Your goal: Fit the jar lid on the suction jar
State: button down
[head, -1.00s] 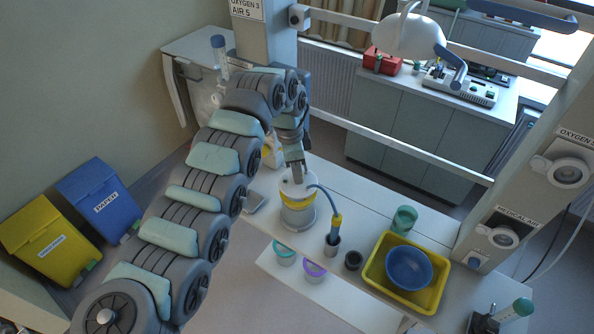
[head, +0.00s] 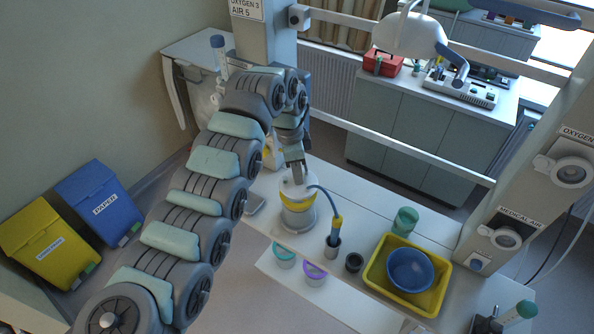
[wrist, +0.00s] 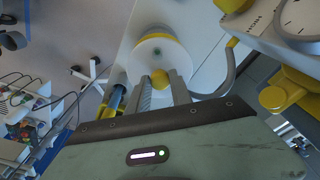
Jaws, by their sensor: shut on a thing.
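The suction jar (head: 298,220) is a pale cylinder with a yellow band, upright on the white bench. The jar lid (head: 288,189) is a white disc at the jar's top; it also shows in the wrist view (wrist: 150,50) as a round white face with a yellow edge behind it. My gripper (head: 298,178) points down over the lid. In the wrist view my gripper (wrist: 163,82) is shut on the lid, its fingers at either side of a yellow knob (wrist: 160,76). I cannot tell whether the lid is fully seated; the seam is partly hidden.
Two cups sit on a lower shelf.

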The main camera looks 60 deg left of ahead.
jog(key=shift+f+b, duration=0.9)
jog(key=shift+b, duration=0.05)
dwell(0.4)
jog(key=shift+f+b, duration=0.7)
jog(key=shift+b, duration=0.7)
dwell(1.5)
dwell(0.3)
jog(key=c, duration=1.1)
grip_release()
jog(key=shift+o, duration=0.7)
jog(key=o, duration=0.4)
jog(key=shift+c, duration=0.2)
jog(key=shift+s+r, duration=0.15)
jog(key=shift+r, duration=1.35)
jog(key=shift+s+a+r+p, duration=0.15)
jog(key=shift+r+p, duration=0.65)
jog(key=shift+r, duration=0.55)
jog(key=shift+s+r+p, duration=0.15)
jog(key=shift+r+p, duration=0.65)
jog(key=shift+r, duration=0.55)
